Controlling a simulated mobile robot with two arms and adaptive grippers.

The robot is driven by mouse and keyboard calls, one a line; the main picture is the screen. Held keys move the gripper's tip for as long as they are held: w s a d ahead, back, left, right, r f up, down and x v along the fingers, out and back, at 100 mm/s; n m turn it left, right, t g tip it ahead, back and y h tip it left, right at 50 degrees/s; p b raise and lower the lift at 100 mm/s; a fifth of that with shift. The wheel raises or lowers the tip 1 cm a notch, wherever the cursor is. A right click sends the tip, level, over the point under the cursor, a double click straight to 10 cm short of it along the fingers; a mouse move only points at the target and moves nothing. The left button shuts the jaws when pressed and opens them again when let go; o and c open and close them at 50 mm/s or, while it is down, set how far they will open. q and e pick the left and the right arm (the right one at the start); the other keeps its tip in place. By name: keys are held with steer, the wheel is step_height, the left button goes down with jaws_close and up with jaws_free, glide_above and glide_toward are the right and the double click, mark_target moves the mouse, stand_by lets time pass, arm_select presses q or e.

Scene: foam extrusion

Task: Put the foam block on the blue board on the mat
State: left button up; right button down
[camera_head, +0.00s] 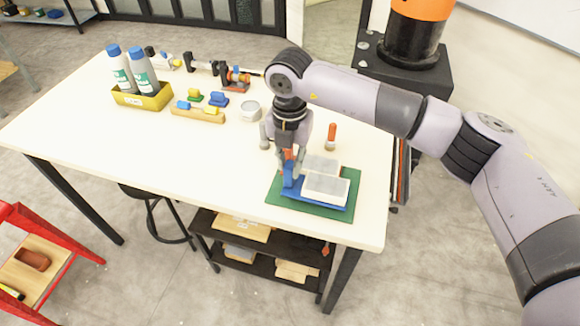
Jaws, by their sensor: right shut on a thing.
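A blue board (332,207) lies over the green mat (277,208) near the front right of the table. A pale foam block (326,188) sits on the blue board. A second pale block (321,166) is just behind it; I cannot tell whether it rests on the board or on the mat. My right gripper (291,164) points down at the board's left end and is shut on its upright blue part (291,182). The fingertips are small and partly hidden. My left gripper is not in view.
A yellow bin (153,102) with two grey bottles, a wooden block tray (197,115), a white round container (251,111) and dark clamp-like tools (201,67) stand farther back. A red-orange handled item (331,136) stands behind the mat. The table's front left is clear.

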step_height(320, 180, down, 3)
steer(key=shift+r+p, duration=0.15)
steer(key=shift+p, duration=0.15)
steer(key=shift+f, duration=0.25)
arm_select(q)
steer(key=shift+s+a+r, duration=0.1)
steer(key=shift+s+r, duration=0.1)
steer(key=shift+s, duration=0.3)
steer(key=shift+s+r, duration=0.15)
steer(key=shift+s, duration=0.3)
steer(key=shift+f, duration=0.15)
arm_select(e)
steer(key=shift+f, duration=0.1)
steer(key=c, duration=1.4)
jaws_free()
steer(key=shift+c, duration=0.2)
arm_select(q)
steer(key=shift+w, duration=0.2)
arm_select(e)
steer(key=shift+r, duration=0.2)
step_height(320, 180, up, 11)
steer(key=b, duration=0.3)
steer(key=shift+r+b, duration=0.1)
steer(key=shift+b, duration=0.25)
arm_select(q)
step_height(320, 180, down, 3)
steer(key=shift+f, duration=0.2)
arm_select(e)
steer(key=shift+r, duration=0.35)
